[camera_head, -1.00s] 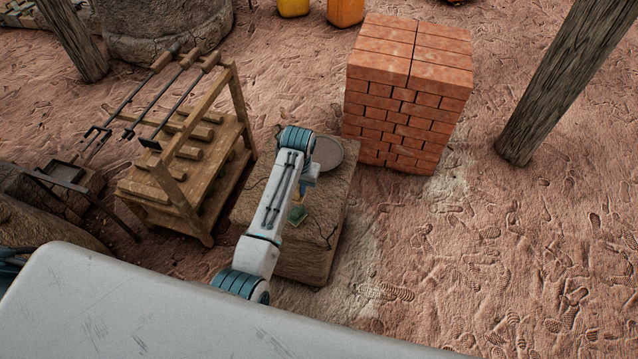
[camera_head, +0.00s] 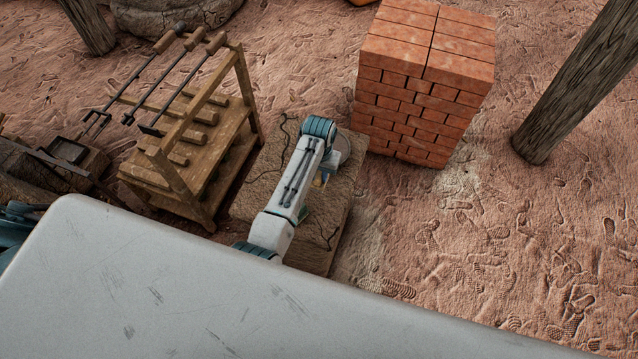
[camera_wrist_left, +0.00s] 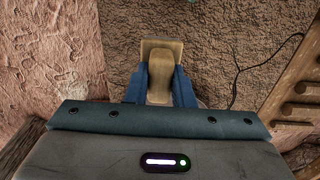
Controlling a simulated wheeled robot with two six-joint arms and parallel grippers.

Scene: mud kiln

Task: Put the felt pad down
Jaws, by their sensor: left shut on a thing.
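My left gripper (camera_wrist_left: 160,82) is shut on a tan, block-like thing with a rounded middle, which I take to be the felt pad (camera_wrist_left: 162,52). The two blue fingers hold it from both sides in the left wrist view. Rough brown stone shows behind it; whether the pad touches that surface I cannot tell. In the head view my left gripper (camera_head: 321,178) is over the stone block (camera_head: 262,193), and my arm hides most of it and the pad. My right gripper is not in view.
A wooden rack (camera_head: 215,165) with tools stands left, a brick stack (camera_head: 415,105) behind right, and a wooden post (camera_head: 570,90) farther right.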

